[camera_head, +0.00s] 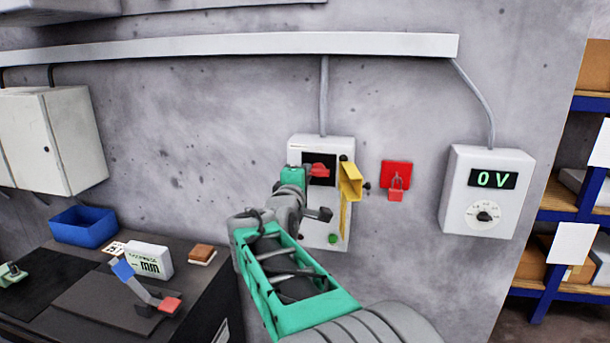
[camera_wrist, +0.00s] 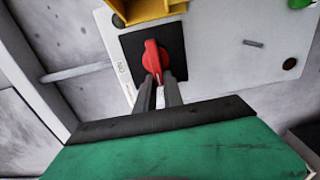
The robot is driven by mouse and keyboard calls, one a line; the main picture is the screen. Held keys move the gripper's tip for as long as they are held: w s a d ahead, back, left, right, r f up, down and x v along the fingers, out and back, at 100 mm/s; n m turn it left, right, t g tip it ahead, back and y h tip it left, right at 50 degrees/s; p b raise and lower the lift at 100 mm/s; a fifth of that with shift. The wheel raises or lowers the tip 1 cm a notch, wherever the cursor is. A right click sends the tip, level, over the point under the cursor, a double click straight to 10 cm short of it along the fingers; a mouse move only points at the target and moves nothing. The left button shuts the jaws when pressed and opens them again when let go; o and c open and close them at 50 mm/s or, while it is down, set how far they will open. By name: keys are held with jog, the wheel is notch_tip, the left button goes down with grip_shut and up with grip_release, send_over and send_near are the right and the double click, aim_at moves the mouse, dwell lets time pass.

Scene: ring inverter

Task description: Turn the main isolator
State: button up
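The main isolator is a red rotary handle (camera_head: 319,170) on a black plate, on the front of a light grey wall box (camera_head: 328,147). In the wrist view the red handle (camera_wrist: 152,57) points roughly along my fingers, with its lower end between them. My gripper (camera_wrist: 159,74) has its two dark fingers close together, one on each side of that end, and looks shut on it. In the head view my green gripper (camera_head: 306,172) reaches the box from the left and hides part of the plate. A yellow cover (camera_head: 351,184) stands out from the box, right of the handle.
A red plate with a red padlock (camera_head: 396,195) is on the wall to the right. Beyond it a meter box (camera_head: 457,190) reads 0 V. A green button (camera_head: 333,238) is low on the isolator box. A workbench with a blue bin (camera_head: 83,227) is at left.

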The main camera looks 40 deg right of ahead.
jog(key=o, duration=0.5)
jog(key=shift+c, duration=0.2)
jog(key=shift+a, duration=0.1)
jog(key=b+v, duration=0.2)
jog(key=v, duration=0.5)
jog(key=shift+s+a, duration=0.25)
jog(key=shift+a, duration=0.05)
